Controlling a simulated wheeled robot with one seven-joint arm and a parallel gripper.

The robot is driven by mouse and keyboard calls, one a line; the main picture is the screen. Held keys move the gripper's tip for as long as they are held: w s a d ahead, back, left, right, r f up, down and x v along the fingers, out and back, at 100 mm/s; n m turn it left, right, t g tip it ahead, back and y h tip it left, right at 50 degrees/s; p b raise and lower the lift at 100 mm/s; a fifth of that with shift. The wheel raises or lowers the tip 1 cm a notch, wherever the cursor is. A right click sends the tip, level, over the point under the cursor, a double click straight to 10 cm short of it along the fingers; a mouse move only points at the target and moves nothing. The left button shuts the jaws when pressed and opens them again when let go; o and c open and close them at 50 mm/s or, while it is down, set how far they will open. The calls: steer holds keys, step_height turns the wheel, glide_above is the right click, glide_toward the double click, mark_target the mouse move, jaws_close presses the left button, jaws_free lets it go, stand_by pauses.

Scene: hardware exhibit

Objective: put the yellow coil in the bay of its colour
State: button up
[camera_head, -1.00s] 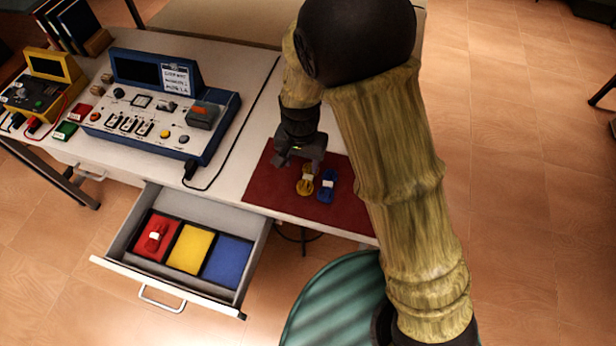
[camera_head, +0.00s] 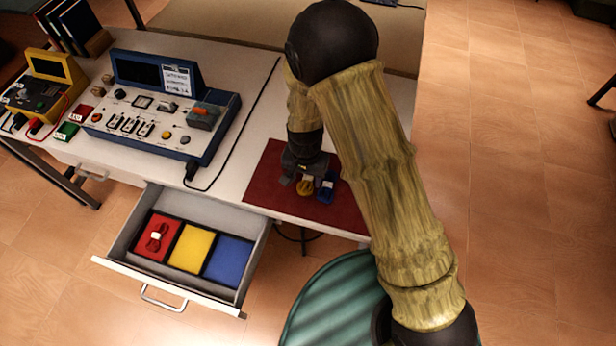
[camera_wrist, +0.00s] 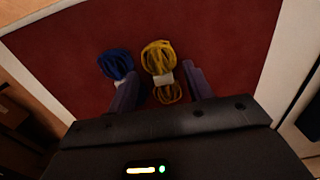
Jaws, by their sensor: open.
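The yellow coil (camera_head: 305,188), tied with a white band, lies on the dark red mat (camera_head: 266,184). In the wrist view the yellow coil (camera_wrist: 158,58) lies ahead of and partly between the two fingers of my gripper (camera_wrist: 160,88). My gripper (camera_head: 304,178) is open, low over the mat, and holds nothing. The blue coil (camera_head: 327,187) lies just beside the yellow one; in the wrist view it (camera_wrist: 115,63) is by the left finger. The open drawer has a yellow bay (camera_head: 191,248), empty, between the red bay (camera_head: 146,246) and the blue bay (camera_head: 228,262).
A red coil (camera_head: 157,237) lies in the red bay. The drawer (camera_head: 170,293) juts out from the table's front. A blue instrument panel (camera_head: 160,115) with a black cable stands left of the mat. A green striped round seat (camera_head: 335,305) is in front of the table.

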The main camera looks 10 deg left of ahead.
mark_target(306, 184)
steer(key=shift+f, duration=1.15)
steer(key=c, duration=0.8)
steer(key=shift+r, duration=0.15)
step_height(306, 184, up, 10)
steer(key=shift+b, duration=0.35)
